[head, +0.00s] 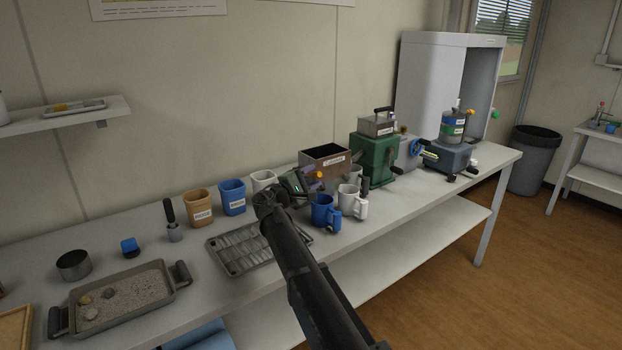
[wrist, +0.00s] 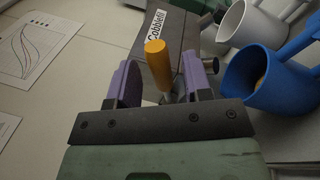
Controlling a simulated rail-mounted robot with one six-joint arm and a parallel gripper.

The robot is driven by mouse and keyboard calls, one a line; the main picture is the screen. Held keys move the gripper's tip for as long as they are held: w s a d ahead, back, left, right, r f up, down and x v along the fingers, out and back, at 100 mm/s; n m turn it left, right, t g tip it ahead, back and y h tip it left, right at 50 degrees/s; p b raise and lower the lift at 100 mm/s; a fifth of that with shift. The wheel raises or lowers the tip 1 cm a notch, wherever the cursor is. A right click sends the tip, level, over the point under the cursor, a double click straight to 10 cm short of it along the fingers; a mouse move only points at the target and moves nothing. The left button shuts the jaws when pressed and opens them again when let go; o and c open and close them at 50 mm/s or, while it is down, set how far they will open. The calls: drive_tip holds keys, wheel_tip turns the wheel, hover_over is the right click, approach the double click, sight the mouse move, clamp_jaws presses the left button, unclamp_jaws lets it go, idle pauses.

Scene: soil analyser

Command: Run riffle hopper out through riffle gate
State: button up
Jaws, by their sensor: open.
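The riffle hopper (head: 325,162) is an open-topped brown and dark box with a white label on its front. It stands on the bench behind my gripper (head: 311,186). In the wrist view its grey labelled front (wrist: 175,28) is at the top. An orange knob (wrist: 158,66) that looks like the riffle gate's handle sticks out of that front; it also shows in the head view (head: 319,174). My gripper (wrist: 158,82) is open, with one purple finger on each side of the knob and gaps between. The gate's plate is mostly hidden.
A blue jug (head: 326,212) and a white jug (head: 352,202) stand close to the right of my gripper. A green machine (head: 374,157) is farther right. A slatted metal tray (head: 236,249) lies at left below my arm. A paper chart (wrist: 38,42) lies on the bench.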

drive_tip(key=b+v, duration=0.1)
drive_tip(key=v, duration=0.9)
drive_tip(key=shift+s+a+b, duration=0.25)
drive_tip(key=shift+a+b, duration=0.05)
drive_tip(key=shift+b, duration=0.05)
